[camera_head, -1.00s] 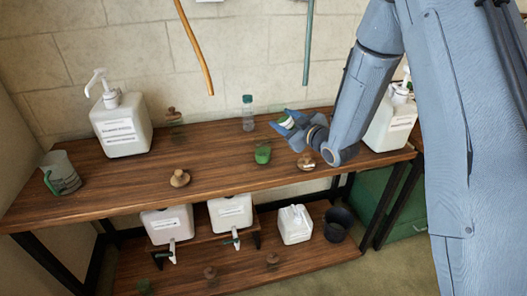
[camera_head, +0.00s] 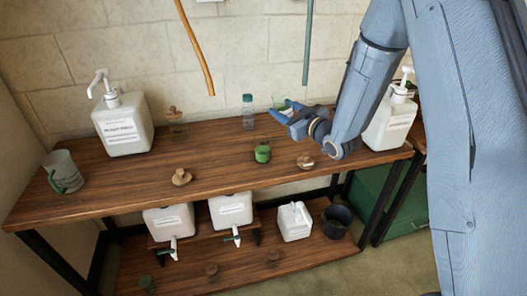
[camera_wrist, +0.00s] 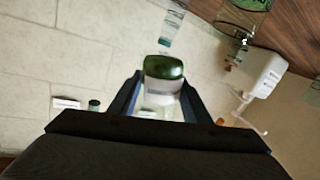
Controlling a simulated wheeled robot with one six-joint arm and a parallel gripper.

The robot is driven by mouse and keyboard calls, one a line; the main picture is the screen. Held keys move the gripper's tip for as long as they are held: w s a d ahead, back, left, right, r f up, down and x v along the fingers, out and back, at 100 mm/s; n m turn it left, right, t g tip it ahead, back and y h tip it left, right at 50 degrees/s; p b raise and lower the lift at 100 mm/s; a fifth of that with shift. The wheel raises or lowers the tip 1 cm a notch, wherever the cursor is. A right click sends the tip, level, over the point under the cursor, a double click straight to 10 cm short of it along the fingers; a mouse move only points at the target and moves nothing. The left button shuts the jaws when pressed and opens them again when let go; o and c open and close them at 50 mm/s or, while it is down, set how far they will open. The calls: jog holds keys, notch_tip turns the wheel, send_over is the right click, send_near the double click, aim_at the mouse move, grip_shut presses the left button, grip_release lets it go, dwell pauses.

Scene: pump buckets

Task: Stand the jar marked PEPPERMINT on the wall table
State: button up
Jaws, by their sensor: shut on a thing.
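My gripper (camera_head: 292,119) is over the back right part of the wooden table (camera_head: 225,170) that stands along the wall. It is shut on a small jar (camera_head: 281,102), partly hidden behind the fingers in the head view. In the wrist view the jar (camera_wrist: 163,68) has a dark green lid and a pale body between the two fingers (camera_wrist: 160,98). I cannot read its label, nor tell whether its base touches the tabletop. A separate small green jar (camera_head: 263,154) stands on the table in front of and left of my gripper.
A clear bottle (camera_head: 248,113) stands left of my gripper. White pump containers stand at left (camera_head: 123,125) and right (camera_head: 390,125). Wooden knob-like pieces (camera_head: 181,177) (camera_head: 305,162) and a mug (camera_head: 64,172) are on the tabletop. Hoses (camera_head: 307,45) hang on the wall. The front left-middle tabletop has free room.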

jog(key=m, duration=0.2)
jog(key=shift+m+t+y+b, duration=0.3)
jog(key=shift+m+t+y, duration=0.1)
